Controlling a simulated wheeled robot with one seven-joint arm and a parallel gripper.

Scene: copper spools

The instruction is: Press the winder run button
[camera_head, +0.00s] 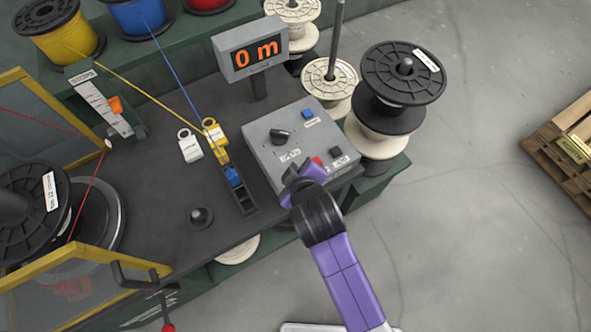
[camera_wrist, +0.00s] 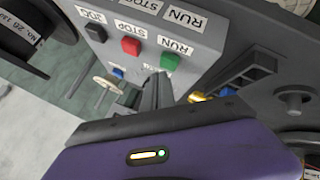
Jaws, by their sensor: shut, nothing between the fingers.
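The grey control box (camera_head: 262,155) stands on the bench, with a dark selector knob (camera_head: 281,136) and a blue button (camera_head: 307,113) on its face. In the wrist view, the green RUN button (camera_wrist: 169,62) sits beside the red STOP button (camera_wrist: 130,46) and the black JOG button (camera_wrist: 95,33). In the head view my gripper (camera_head: 292,180) hides the green button, at the box's near edge. In the wrist view my gripper (camera_wrist: 157,82) is shut and empty, its fingertips just beside and below the green button. I cannot tell whether they touch it.
The display (camera_head: 251,50) reads 0 m. A black spool (camera_head: 403,72) stands right of the box. A blue clip in a dark guide (camera_head: 240,192) and a dark peg (camera_head: 201,216) are left of my gripper. Yellow-framed guards (camera_head: 45,95) surround the spool at left.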

